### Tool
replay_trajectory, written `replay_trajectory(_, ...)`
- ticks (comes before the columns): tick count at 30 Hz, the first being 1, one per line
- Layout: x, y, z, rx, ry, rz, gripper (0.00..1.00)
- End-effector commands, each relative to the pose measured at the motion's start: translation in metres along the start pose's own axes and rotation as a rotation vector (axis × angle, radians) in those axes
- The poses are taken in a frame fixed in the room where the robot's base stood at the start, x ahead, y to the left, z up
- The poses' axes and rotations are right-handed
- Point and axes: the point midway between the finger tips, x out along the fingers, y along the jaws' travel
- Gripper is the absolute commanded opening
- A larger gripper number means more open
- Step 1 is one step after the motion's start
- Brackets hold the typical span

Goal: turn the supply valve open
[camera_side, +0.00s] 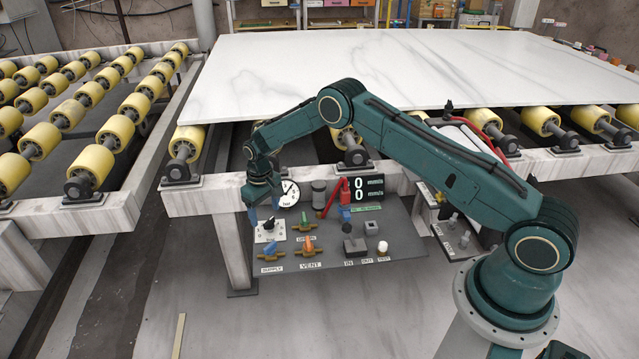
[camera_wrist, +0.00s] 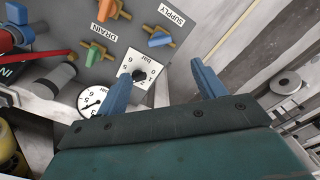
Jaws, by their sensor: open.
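The supply valve has a blue handle (camera_side: 270,248) on a brass body, above the SUPPLY label (camera_side: 271,269) at the panel's front left. The handle looks set at an angle across its body. In the wrist view the blue supply handle (camera_wrist: 158,40) lies beyond the fingertips, apart from them. My gripper (camera_side: 264,212) hangs over the panel's left side, above and behind the supply valve. In the wrist view my gripper (camera_wrist: 161,70) has its two blue fingers spread wide with nothing held. A black knob on a white dial plate (camera_wrist: 140,74) shows between the fingers, nearer than the valve.
The orange vent valve (camera_side: 309,245) stands right of the supply valve, with the green drain valve (camera_side: 303,223) behind it. A round gauge (camera_side: 289,193) and a red lever (camera_side: 333,197) stand at the back. The stone slab (camera_side: 400,65) and rollers (camera_side: 291,122) overhang behind.

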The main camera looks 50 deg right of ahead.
Motion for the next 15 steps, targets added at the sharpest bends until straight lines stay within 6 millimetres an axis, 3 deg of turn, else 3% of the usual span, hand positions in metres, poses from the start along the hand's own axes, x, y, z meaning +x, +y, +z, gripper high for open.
replay_trajectory(8,0.012,0.0,0.001,0.003,-0.003,0.001,0.69)
replay_trajectory(15,0.039,0.0,0.001,0.004,-0.002,0.001,0.69)
